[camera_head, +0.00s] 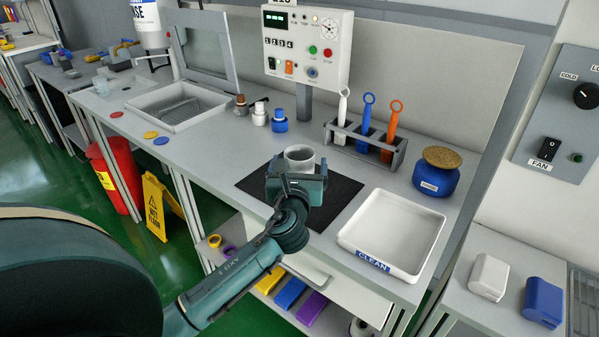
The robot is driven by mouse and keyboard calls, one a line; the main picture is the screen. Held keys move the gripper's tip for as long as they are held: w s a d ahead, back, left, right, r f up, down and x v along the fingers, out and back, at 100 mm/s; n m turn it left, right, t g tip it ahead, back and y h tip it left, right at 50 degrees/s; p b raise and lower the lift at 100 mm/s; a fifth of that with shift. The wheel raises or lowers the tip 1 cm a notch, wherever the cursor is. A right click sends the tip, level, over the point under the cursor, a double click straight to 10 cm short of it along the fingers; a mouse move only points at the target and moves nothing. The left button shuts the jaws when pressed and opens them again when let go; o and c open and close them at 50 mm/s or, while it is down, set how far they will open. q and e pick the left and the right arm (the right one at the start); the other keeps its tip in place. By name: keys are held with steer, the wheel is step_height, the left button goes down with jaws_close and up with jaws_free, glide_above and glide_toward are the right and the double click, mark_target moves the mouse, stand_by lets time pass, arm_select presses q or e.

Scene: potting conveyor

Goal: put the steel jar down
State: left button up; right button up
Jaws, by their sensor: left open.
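The steel jar (300,154) is a light grey, open-topped cylinder, upright at the black mat (345,190) on the bench. Its lower part is hidden by my left gripper (297,172), so I cannot see its base meet the mat. My left gripper is open and right at the jar's near side. Its fingers are mostly hidden, and I cannot tell whether they touch the jar. My right gripper is not in the picture.
A white tray marked CLEAN (345,240) is right of the mat. A grey rack (400,150) with white, blue and orange tools stands behind, beside a blue cork-lidded jar (432,180). Several small bottles (279,121) stand behind left. The bench left of the mat is clear.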

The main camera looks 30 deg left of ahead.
mark_target(301, 151)
arm_select(q)
steer(key=shift+f+x, duration=0.15)
steer(key=shift+x, duration=1.2)
steer(key=shift+f+x, duration=0.15)
steer(key=shift+x, duration=1.2)
steer(key=shift+s, duration=0.1)
steer(key=shift+c, duration=0.5)
steer(key=c, duration=1.1)
